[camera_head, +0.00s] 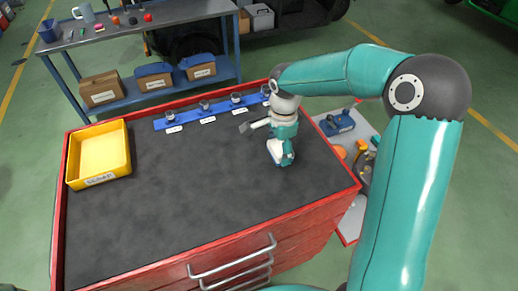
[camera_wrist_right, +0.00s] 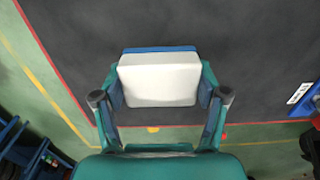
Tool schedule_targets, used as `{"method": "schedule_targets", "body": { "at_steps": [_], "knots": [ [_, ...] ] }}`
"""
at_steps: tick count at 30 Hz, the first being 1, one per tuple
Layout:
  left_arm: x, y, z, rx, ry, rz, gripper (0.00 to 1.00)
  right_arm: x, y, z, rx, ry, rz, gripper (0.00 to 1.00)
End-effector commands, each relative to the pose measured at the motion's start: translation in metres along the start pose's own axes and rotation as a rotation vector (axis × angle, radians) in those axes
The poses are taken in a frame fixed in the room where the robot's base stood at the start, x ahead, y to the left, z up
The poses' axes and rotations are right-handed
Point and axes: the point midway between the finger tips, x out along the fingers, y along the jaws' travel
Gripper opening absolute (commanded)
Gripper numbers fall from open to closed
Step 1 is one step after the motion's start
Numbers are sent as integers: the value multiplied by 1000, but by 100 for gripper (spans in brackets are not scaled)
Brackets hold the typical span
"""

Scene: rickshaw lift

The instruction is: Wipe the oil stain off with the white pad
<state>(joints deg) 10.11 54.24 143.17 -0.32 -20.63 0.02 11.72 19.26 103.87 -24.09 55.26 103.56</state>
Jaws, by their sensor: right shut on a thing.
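My right gripper (camera_head: 282,158) is over the right part of the dark mat on top of the red tool cabinet. In the wrist view my right gripper (camera_wrist_right: 160,95) has its two fingers shut on the sides of the white pad (camera_wrist_right: 158,80), which has a blue layer along its far edge. In the head view a little of the white pad (camera_head: 274,152) shows at the fingertips, low over the mat or on it; I cannot tell whether it touches. I cannot make out an oil stain on the dark mat (camera_head: 190,190); the gripper and arm hide part of it. My left gripper is not in view.
A yellow bin (camera_head: 100,153) stands at the mat's left corner. A blue rack (camera_head: 202,116) with several metal pieces lies along the back edge. A workbench (camera_head: 150,18) with boxes below is behind. The middle and front of the mat are clear.

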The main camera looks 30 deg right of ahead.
Motion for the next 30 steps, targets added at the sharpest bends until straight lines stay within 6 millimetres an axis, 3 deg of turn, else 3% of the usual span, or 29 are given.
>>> {"method": "schedule_targets", "body": {
  "at_steps": [15, 30],
  "knots": [
    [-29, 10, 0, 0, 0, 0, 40, -47, 0, 0, 0, 0, -2, 40],
    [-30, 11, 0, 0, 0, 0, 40, -50, 0, 0, 0, 0, -2, 40]
  ]
}}
